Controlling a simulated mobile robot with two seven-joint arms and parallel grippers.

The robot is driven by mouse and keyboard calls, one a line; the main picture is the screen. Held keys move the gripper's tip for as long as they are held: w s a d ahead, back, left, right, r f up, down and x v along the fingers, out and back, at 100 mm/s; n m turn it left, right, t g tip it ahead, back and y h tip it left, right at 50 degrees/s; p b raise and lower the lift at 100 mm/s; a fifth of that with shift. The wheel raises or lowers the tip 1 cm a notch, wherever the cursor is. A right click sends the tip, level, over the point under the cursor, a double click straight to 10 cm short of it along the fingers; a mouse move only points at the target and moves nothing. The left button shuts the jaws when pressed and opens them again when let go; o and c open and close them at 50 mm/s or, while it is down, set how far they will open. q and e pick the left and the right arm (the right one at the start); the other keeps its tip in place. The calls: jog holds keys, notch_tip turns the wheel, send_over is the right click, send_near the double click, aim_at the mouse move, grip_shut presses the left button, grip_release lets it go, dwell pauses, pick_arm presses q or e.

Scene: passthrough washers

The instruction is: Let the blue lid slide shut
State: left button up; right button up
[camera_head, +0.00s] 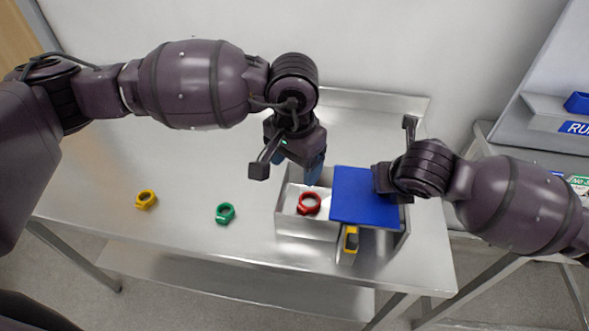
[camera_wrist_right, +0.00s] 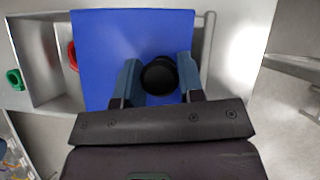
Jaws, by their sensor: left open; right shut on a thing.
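The blue lid (camera_head: 364,197) lies over the right part of a metal box (camera_head: 300,227); the box's left part is uncovered. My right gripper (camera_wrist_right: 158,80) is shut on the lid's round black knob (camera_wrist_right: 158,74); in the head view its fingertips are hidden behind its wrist. The lid also fills the middle of the right wrist view (camera_wrist_right: 105,45). A red washer (camera_head: 308,204) lies in the open left part of the box and shows partly beside the lid in the wrist view. My left gripper (camera_head: 288,170) is open and empty above the box's back left corner.
A green washer (camera_head: 225,213) and a yellow washer (camera_head: 146,199) lie on the steel table (camera_head: 180,225), left of the box. A yellow and black piece (camera_head: 350,241) is at the box's front, below the lid. A grey stand (camera_head: 545,115) with a blue label is at the right.

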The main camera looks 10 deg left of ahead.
pick_arm(q)
jog(key=shift+r, duration=0.35)
